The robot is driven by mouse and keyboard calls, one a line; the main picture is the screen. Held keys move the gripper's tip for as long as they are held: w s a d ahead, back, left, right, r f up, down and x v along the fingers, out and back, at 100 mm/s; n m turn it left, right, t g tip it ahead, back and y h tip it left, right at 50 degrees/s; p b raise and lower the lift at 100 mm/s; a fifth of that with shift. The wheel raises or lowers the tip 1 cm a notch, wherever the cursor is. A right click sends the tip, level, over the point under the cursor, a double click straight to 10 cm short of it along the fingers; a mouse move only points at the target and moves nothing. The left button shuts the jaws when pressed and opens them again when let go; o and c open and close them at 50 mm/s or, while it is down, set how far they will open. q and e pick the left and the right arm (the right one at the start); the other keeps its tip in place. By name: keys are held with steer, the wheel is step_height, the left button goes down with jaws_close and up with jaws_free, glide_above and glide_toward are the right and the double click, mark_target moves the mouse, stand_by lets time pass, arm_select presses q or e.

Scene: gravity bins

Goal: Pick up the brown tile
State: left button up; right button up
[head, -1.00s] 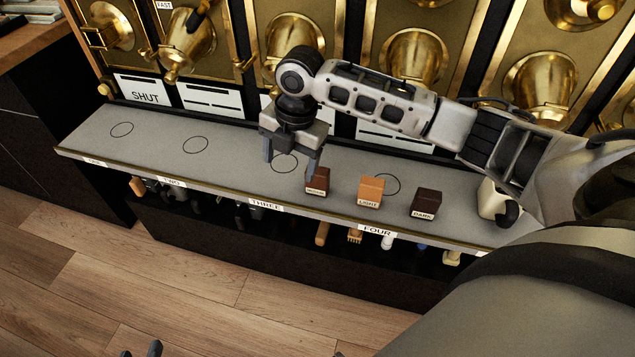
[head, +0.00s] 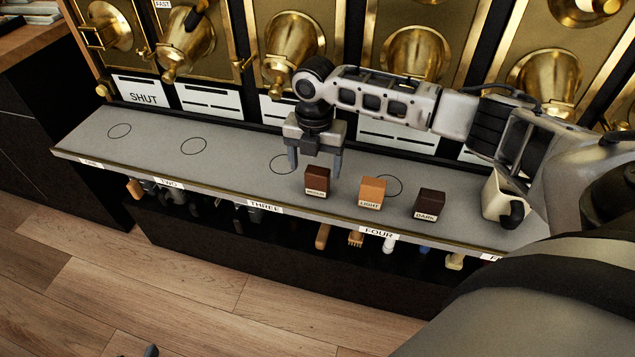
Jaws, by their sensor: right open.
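The brown tile (head: 317,181) is a small reddish-brown block with a white label on its front. It stands on the grey shelf (head: 235,165) near the front edge, just right of the circle marked above THREE. My right gripper (head: 315,168) points down over it, open, with one finger on each side of the tile in the picture. Whether the fingers are level with the tile or slightly behind it is hard to tell. Nothing is held. My left gripper cannot be made out.
An orange block labelled LIGHT (head: 372,193) and a darker block labelled DARK (head: 429,205) stand to the right. A cream cup (head: 494,199) is farther right. Brass bin spouts (head: 292,62) rise behind. The shelf's left part is clear.

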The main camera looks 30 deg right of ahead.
mark_target(318, 171)
steer(key=f, duration=0.2)
steer(key=f+b, duration=0.1)
steer(key=f, duration=0.2)
steer(key=shift+s+d, duration=0.15)
steer(key=shift+d, duration=0.05)
steer(key=c, duration=1.1)
steer(key=shift+r, duration=0.1)
